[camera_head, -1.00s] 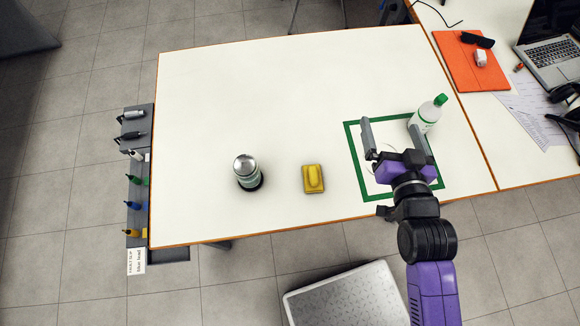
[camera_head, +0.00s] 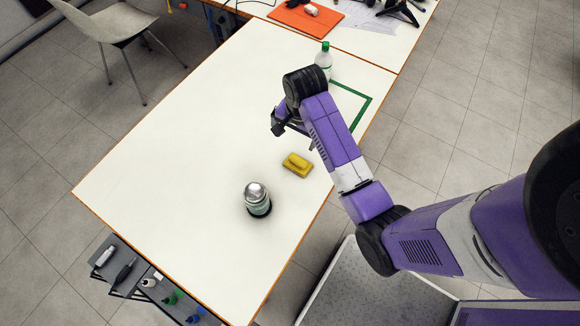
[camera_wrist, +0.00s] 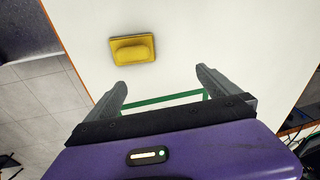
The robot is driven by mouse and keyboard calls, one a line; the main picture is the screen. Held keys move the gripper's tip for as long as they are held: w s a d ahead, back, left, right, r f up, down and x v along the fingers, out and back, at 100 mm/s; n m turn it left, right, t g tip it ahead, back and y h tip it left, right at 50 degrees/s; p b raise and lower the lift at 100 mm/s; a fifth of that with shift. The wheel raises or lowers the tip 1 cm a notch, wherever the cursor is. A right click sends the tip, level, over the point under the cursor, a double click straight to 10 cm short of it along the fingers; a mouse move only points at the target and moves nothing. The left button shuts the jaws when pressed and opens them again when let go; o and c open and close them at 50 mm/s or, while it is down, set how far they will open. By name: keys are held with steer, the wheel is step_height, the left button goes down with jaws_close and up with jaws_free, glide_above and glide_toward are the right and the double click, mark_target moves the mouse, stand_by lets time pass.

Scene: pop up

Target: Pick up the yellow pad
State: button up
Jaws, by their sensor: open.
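The yellow pad (camera_head: 297,164) lies on the white table (camera_head: 180,150), near the table's edge on my side. It also shows in the wrist view (camera_wrist: 133,49), beyond the fingertips and left of the middle between them. My gripper (camera_wrist: 162,82) is open with nothing between its fingers. In the head view my gripper (camera_head: 290,128) is above the table, a little beyond the pad and apart from it. Its fingers are partly hidden there by my arm.
A metal-topped bottle (camera_head: 257,198) stands close to the pad. A white bottle with a green cap (camera_head: 324,60) stands by a green square outline (camera_head: 362,101), partly behind my arm. The table's far left is clear.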

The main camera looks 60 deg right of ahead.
mark_target(298, 159)
steer(key=s+a, duration=0.1)
steer(key=s+a+m+g, duration=0.1)
steer(key=shift+s+f+y, duration=0.35)
steer(key=shift+y, duration=0.05)
steer(key=shift+s+a+f+m+g, duration=0.15)
steer(key=shift+s+a+m+g, duration=0.2)
steer(key=shift+s, duration=0.2)
steer(key=shift+w+f+p, duration=0.2)
steer(key=shift+f+p, duration=0.35)
steer(key=shift+f, duration=3.25)
steer(key=c, duration=1.4)
steer(key=shift+r, duration=0.15)
